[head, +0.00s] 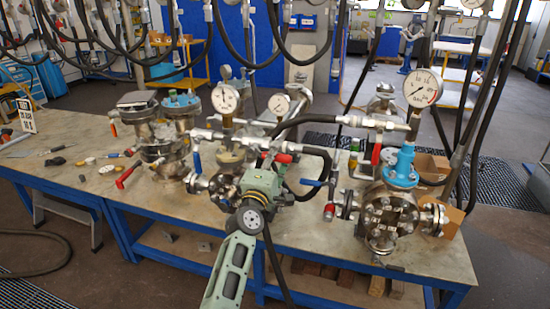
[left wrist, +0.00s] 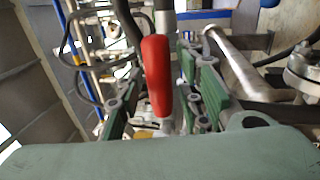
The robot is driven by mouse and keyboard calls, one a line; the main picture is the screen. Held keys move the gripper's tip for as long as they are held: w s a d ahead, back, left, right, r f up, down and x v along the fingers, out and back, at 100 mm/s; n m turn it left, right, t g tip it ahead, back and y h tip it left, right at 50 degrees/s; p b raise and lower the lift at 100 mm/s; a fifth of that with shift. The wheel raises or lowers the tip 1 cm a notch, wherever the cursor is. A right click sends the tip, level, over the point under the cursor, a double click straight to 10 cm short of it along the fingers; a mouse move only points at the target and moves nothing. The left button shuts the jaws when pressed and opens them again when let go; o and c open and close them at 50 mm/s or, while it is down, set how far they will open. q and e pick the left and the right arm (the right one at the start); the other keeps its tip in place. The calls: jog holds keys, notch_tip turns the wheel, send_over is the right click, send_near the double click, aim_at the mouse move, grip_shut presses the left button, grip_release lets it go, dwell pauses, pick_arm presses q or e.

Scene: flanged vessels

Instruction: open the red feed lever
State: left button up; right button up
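My left gripper (head: 270,168) reaches in among the vessels at the middle of the bench. In the left wrist view a red lever handle (left wrist: 156,75) stands between its green finger pads, with visible gaps on both sides. The fingers look open, and I cannot tell whether either touches the handle. In the head view, red lever parts (head: 284,158) show just above the gripper, partly hidden by it. The pipe behind the handle is mostly blocked from the wrist view. My right gripper is not in view.
A flanged vessel with a blue top (head: 401,170) and a large gauge (head: 422,89) stands to the right. Black hoses hang overhead.

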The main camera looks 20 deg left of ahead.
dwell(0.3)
pick_arm(q)
jog(key=shift+s+f, duration=0.1)
jog(key=shift+s, duration=0.1)
jog(key=s+f, duration=0.2)
jog(key=s, duration=0.9)
jog(key=shift+s+a, duration=0.15)
jog(key=shift+f, duration=0.1)
